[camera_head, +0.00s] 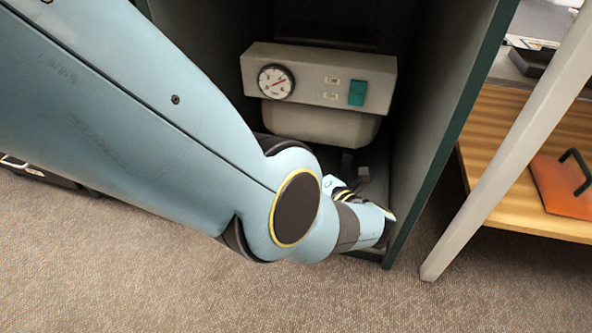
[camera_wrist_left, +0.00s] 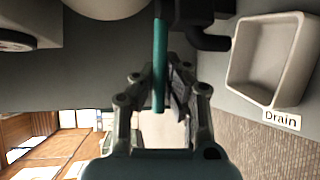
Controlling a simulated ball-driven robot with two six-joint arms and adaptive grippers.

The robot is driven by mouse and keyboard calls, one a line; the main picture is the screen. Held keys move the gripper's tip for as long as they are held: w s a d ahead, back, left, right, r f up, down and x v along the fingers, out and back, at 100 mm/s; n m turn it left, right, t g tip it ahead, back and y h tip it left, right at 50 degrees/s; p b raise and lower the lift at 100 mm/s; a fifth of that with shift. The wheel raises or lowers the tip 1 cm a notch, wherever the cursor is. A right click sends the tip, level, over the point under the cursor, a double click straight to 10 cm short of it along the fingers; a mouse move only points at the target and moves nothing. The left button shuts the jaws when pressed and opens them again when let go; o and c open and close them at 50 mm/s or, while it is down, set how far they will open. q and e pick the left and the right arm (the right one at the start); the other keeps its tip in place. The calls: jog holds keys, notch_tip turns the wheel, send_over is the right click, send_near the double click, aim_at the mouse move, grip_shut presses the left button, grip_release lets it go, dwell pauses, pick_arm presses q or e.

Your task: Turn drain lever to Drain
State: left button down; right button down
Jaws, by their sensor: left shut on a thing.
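The drain lever is a thin teal bar (camera_wrist_left: 159,55) that shows in the left wrist view. My left gripper (camera_wrist_left: 160,84) is shut on this bar, with one finger on each side. A "Drain" label (camera_wrist_left: 282,119) is beside an open beige tray (camera_wrist_left: 240,70), right of the lever in that view. In the head view, my left arm reaches into the dark cabinet, and its wrist hides the lever and most of the gripper. My right gripper is in neither view.
A beige unit (camera_head: 320,124) with a round gauge (camera_head: 276,82) and green switch (camera_head: 357,93) is inside the cabinet, above my wrist. The cabinet's right wall (camera_head: 450,120) is close to my wrist.

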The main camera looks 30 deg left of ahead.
pick_arm(q)
jog(key=c, duration=1.4)
grip_release()
jog(key=shift+o, duration=0.2)
jog(key=shift+a, duration=0.1)
